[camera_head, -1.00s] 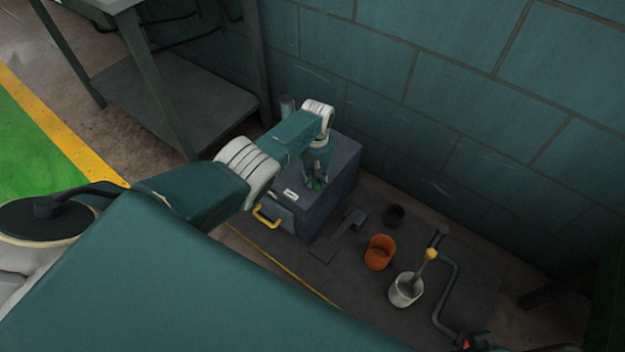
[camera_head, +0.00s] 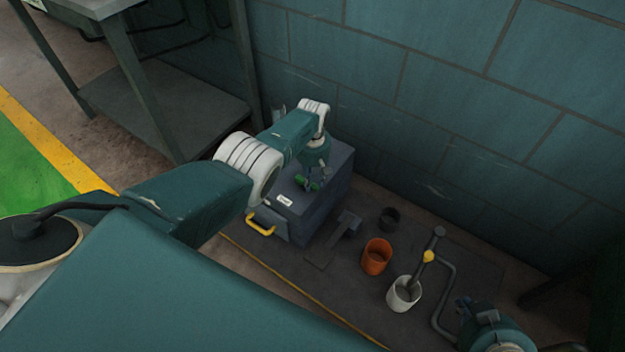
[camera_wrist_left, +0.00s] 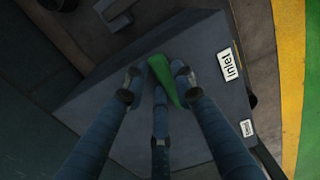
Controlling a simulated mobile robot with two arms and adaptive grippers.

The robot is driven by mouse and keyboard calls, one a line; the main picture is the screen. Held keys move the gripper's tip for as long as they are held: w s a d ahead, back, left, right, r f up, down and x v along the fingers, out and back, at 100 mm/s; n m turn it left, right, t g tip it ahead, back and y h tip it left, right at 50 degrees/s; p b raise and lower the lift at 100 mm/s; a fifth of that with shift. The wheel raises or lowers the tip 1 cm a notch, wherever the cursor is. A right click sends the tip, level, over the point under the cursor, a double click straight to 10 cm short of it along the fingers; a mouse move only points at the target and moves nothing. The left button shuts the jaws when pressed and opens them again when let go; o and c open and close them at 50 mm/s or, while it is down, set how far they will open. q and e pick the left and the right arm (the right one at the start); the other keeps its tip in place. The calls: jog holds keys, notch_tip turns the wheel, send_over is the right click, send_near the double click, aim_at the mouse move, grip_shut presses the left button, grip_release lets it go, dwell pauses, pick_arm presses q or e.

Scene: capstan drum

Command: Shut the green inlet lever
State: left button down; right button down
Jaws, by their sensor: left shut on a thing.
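The green inlet lever (camera_head: 303,183) sits on top of the dark blue-grey box (camera_head: 310,218) by the wall. In the left wrist view the lever (camera_wrist_left: 164,74) is a green bar between my fingers. My left gripper (camera_head: 316,184) reaches down onto the box top and is shut on the lever, partly covering it. It also shows in the left wrist view (camera_wrist_left: 158,80), close over the box top. A white "Inlet" label (camera_wrist_left: 230,64) lies beside the lever. My right gripper (camera_head: 465,303) shows at the lower right; its fingers are too small to read.
A yellow handle (camera_head: 260,224) is on the box front. On the dark mat stand an orange cup (camera_head: 376,257), a black cup (camera_head: 389,218) and a white cup (camera_head: 403,294) with a yellow-marked tool in it. A bent dark pipe (camera_head: 449,285) lies to their right.

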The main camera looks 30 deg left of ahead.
aim_at(312, 182)
pick_arm(q)
jog(key=shift+w+a+r, duration=0.1)
jog(key=c, duration=1.4)
grip_release()
notch_tip(312, 182, up, 12)
